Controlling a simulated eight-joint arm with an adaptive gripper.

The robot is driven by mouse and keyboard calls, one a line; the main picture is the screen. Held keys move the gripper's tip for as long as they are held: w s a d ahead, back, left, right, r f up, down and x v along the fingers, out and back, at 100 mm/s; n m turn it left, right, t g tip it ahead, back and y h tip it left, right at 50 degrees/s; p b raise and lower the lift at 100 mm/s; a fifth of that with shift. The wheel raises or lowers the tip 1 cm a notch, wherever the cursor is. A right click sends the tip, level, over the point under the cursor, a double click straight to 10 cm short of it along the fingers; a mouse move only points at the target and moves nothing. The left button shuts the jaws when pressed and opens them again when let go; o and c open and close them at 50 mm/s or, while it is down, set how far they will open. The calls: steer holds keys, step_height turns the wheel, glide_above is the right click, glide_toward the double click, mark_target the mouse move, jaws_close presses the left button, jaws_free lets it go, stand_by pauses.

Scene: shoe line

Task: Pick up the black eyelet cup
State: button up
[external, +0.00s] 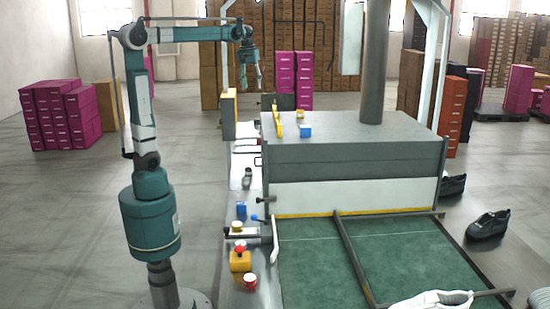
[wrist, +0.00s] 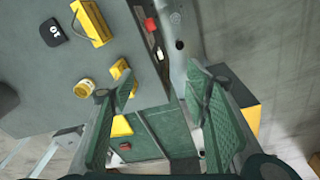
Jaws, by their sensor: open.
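My gripper (external: 257,80) is raised above the far end of the line in the external view. In the wrist view its two fingers are spread apart, with nothing held between the fingertips (wrist: 162,88). A small dark, cup-like piece (external: 247,177) stands on the side ledge in the external view, well below and nearer the camera than my gripper. It may be the black eyelet cup, but it is too small to be sure. I cannot clearly pick out the cup in the wrist view.
The grey machine housing (external: 350,130) carries a yellow bar (external: 279,123) and a blue piece (external: 305,131). The ledge also bears a blue piece (external: 241,209), a yellow button box (external: 240,262) and a red-and-white piece (external: 249,281). A grey column (external: 374,60) rises behind.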

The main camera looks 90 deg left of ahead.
steer(key=s+a+f+n+g+b, duration=0.1)
steer(key=s+a+f+n, duration=0.1)
steer(key=a, duration=0.5)
steer(key=s+a+f+n+b, duration=0.1)
steer(key=a+f+b, duration=0.1)
steer(key=a, duration=0.4)
glide_above(248, 169)
steer(key=a, duration=0.1)
steer(key=shift+h, duration=0.4)
step_height(248, 169, down, 46)
steer(key=shift+w+f, duration=0.15)
steer(key=shift+f, duration=0.6)
steer(key=shift+f, duration=1.3)
steer(key=shift+f, duration=0.1)
steer(key=shift+d+f+b, duration=0.1)
steer(key=shift+f+b, duration=0.5)
steer(key=shift+f, duration=1.9)
steer(key=shift+c, duration=0.2)
